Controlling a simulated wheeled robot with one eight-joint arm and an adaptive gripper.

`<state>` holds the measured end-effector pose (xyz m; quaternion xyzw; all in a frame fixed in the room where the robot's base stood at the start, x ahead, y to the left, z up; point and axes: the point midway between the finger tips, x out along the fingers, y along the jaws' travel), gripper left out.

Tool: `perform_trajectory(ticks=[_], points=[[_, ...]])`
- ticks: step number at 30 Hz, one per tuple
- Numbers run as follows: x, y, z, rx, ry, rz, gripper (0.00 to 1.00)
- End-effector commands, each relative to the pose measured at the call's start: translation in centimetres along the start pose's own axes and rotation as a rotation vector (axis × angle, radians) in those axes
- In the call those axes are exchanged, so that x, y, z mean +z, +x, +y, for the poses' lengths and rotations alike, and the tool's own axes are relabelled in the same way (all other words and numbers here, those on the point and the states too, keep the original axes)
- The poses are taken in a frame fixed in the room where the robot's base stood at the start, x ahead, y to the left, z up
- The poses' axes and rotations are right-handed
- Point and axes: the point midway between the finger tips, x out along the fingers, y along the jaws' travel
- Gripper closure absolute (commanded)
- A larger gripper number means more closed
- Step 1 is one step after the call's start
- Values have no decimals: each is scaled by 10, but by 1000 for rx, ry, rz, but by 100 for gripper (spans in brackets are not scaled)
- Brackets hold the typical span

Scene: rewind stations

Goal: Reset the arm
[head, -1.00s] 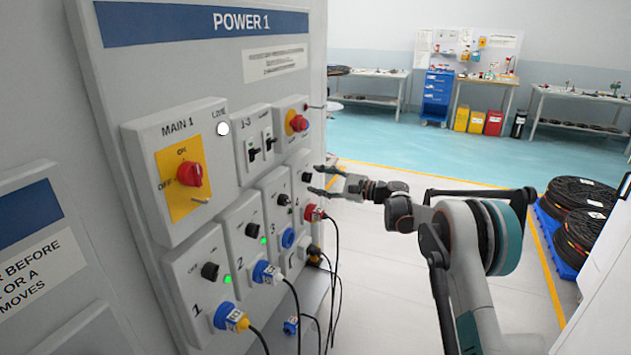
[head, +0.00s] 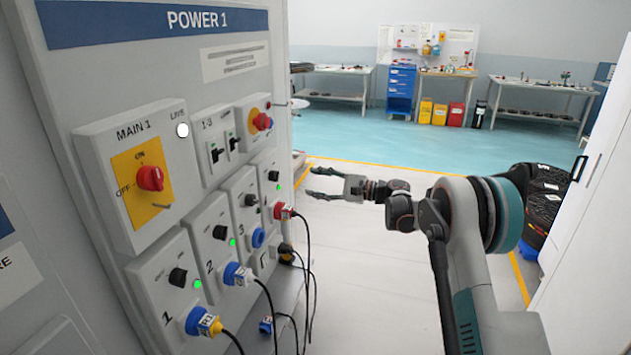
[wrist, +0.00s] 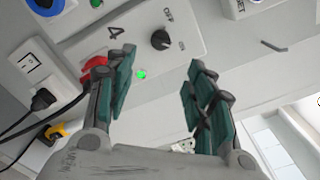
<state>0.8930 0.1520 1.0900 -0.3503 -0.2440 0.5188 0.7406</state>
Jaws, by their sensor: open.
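My gripper (head: 323,184) is open and empty in the head view, held out in the air to the right of the POWER 1 panel (head: 262,18). In the wrist view my gripper (wrist: 160,85) shows both fingers spread, with nothing between them. Beyond the fingers is the station 4 box with its black knob (wrist: 160,40) and a lit green lamp (wrist: 141,74). A red plug (wrist: 93,66) sits partly hidden behind the left finger. In the head view that red plug (head: 283,211) is in its socket, apart from my gripper.
The panel carries a red main switch (head: 150,178), and blue plugs (head: 237,274) with hanging black cables. A white cabinet (head: 590,200) stands at the right, with black reels (head: 540,205) beside it. The floor between is clear.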

Motion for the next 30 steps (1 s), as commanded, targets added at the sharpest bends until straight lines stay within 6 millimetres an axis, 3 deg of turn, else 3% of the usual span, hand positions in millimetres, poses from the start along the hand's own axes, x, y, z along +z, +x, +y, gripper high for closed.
perform_trajectory(ticks=[5, 15, 23, 30], points=[[17, 0, -6, 32, -34, 36, 51], [98, -19, -10, 217, -232, 220, 51], [163, -52, 8, 378, -403, 350, 51], [220, -93, 39, 537, -567, 454, 51]])
